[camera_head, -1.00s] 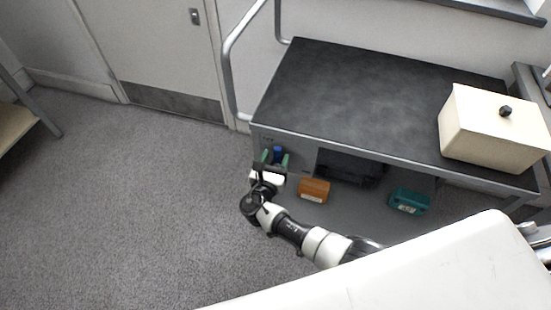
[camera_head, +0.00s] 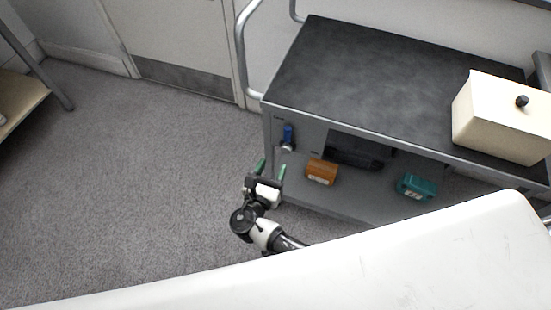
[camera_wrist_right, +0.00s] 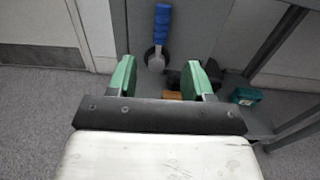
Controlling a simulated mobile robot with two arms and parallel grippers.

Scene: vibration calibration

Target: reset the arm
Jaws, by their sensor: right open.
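My right gripper (camera_head: 271,169) has green fingers standing apart, with nothing between them. It is in front of the left end of the dark-topped cart, apart from it. In the right wrist view the open gripper (camera_wrist_right: 165,78) points toward a blue-handled part (camera_wrist_right: 162,22) on the cart's grey panel. The blue handle (camera_head: 288,134) also shows in the head view, just beyond the fingertips. My left gripper is not in view.
The cart (camera_head: 350,75) carries a cream box with a black knob (camera_head: 505,115). On its lower shelf are an orange-brown box (camera_head: 322,172), a teal box (camera_head: 417,187) and a dark item (camera_head: 355,150). Grey floor (camera_head: 120,180) is clear to the left.

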